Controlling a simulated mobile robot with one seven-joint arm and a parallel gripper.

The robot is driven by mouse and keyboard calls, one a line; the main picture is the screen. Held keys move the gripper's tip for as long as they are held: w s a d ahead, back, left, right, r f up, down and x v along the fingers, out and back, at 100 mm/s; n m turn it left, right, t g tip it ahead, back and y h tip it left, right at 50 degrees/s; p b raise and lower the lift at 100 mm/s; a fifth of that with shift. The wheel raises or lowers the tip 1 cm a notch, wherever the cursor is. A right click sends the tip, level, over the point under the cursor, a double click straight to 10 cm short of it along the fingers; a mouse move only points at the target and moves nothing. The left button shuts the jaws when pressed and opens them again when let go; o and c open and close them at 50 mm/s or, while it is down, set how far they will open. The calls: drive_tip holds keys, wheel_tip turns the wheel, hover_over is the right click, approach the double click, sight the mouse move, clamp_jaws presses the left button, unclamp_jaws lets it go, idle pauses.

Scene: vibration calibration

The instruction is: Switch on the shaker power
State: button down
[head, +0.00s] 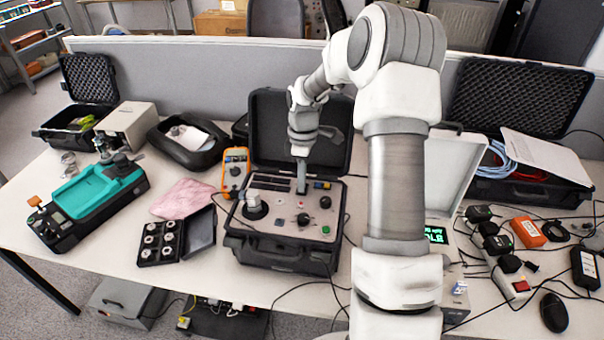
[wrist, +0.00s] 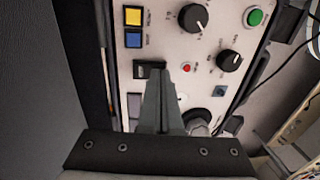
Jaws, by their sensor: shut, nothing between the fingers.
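The shaker unit is an open black case (head: 270,252) with a light control panel (head: 272,211) in the middle of the table. The panel also fills much of the wrist view (wrist: 207,57). My gripper (head: 301,189) is shut and empty and points down over the back part of the panel. In the wrist view its fingertips (wrist: 161,72) are just beside a black rocker-like switch (wrist: 147,68) and partly cover it. I cannot tell whether they touch it. A small red button or light (wrist: 187,68) sits to the right of the fingers. The switch's position is unclear.
The panel also carries black knobs (wrist: 193,18), a green button (wrist: 255,17), and yellow (wrist: 132,16) and blue (wrist: 133,39) buttons. The raised case lid (head: 268,115) stands behind my gripper. An orange multimeter (head: 236,170) stands left of the case. Cables lie to the right.

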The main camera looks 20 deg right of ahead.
drive_tip(key=shift+s+a+f, duration=0.1)
drive_tip(key=shift+s+f, duration=0.05)
drive_tip(key=shift+f, duration=0.15)
idle(0.4)
drive_tip(key=shift+w+d+r+p, duration=0.25)
drive_tip(key=shift+w+d+p, duration=0.1)
drive_tip(key=shift+w, duration=0.1)
drive_tip(key=shift+w+d, duration=0.15)
drive_tip(key=shift+w, duration=0.15)
wheel_tip(320, 180, up, 17)
drive_tip(key=w+d+p, duration=0.1)
drive_tip(key=shift+w+r, duration=0.15)
drive_tip(key=shift+w, duration=0.15)
